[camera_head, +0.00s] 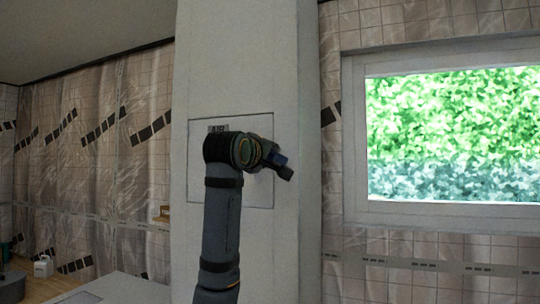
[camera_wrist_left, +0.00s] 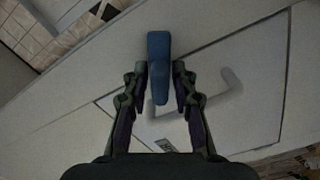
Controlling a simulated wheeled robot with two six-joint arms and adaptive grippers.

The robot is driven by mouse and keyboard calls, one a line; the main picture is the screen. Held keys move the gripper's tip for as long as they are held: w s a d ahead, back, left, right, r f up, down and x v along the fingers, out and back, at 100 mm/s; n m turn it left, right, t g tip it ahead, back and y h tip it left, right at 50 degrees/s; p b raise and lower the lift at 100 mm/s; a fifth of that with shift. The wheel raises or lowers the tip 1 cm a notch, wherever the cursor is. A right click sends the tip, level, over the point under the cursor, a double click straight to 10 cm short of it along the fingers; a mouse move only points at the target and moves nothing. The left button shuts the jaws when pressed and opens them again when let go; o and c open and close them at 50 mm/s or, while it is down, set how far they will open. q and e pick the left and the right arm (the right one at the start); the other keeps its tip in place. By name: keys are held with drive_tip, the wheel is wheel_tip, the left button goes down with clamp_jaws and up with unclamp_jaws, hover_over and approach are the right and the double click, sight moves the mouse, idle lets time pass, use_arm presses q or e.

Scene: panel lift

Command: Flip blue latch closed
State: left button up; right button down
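The blue latch (camera_wrist_left: 158,62) stands out from a panel in the left wrist view, its long blue bar lying between my left gripper's fingers. A small part of the blue latch (camera_head: 280,158) shows in the head view beside the dark fingers, the rest hidden. My left gripper (camera_wrist_left: 160,85) is partly closed, with one finger on each side of the latch. Only narrow gaps show there, and I cannot tell whether the fingers press on it. The left gripper (camera_head: 284,170) is at the panel's right part in the head view. My right gripper is not in view.
The square panel (camera_head: 205,185) is set in a pale column (camera_head: 310,230), and a label (camera_head: 218,128) is at its upper part. A pale bent handle (camera_wrist_left: 228,85) shows beside the latch. A window (camera_head: 450,130) is at right. A pale surface (camera_head: 125,290) lies low at left.

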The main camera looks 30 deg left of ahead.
use_arm(q)
clamp_jaws()
drive_tip(key=n+b, duration=0.1)
drive_tip(key=f+n+b, duration=0.1)
drive_tip(key=b, duration=0.1)
drive_tip(key=shift+a+n, duration=0.15)
drive_tip(key=shift+n, duration=0.25)
drive_tip(key=shift+f+n+b, duration=0.3)
drive_tip(key=shift+n+b, duration=0.8)
drive_tip(key=shift+n, duration=0.2)
drive_tip(key=shift+o, duration=2.2)
unclamp_jaws()
